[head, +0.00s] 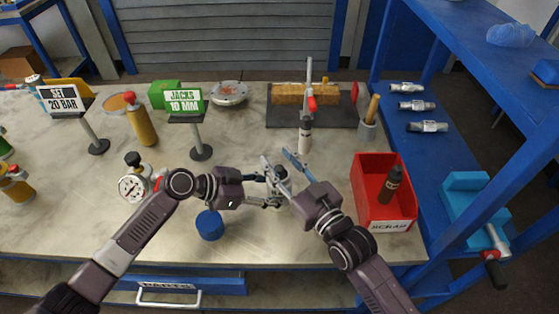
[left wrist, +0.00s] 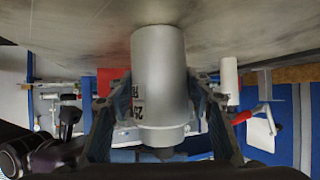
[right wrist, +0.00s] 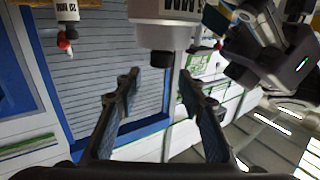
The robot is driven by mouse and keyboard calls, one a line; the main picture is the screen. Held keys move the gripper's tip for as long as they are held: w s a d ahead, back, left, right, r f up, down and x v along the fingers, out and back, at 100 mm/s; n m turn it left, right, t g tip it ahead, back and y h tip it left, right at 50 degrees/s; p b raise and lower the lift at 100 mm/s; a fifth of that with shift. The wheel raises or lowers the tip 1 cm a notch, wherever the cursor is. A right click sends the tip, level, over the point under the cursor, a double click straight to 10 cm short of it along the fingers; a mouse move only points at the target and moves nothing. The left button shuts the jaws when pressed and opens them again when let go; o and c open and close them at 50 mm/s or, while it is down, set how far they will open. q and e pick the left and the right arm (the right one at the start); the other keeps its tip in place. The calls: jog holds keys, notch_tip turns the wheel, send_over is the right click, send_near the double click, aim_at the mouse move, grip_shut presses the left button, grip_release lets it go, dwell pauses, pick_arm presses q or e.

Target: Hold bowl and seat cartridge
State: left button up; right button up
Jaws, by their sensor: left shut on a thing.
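My left gripper (left wrist: 160,108) is shut on a grey cylindrical bowl (left wrist: 158,70) with black lettering, held between its two fingers. A pale rim and a dark stub are at the bowl's end nearer the camera. My right gripper (head: 283,163) is open and empty close to my left gripper (head: 268,188), above the bench. In the right wrist view a labelled pale cylinder with a dark knob (right wrist: 158,60) lies just beyond the open fingertips. A white cylinder (head: 305,142) stands behind the grippers; I cannot tell whether it is the cartridge. The bowl is mostly hidden in the head view.
A red scrap bin (head: 380,215) with a dark bottle (head: 391,185) is to the right. A blue round piece (head: 209,225) and a pressure gauge (head: 132,187) are at the left front. Two signs stand behind. The bench centre-left is clear.

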jog(key=v, duration=1)
dwell(0.3)
pick_arm(q)
jog(key=o, duration=1.1)
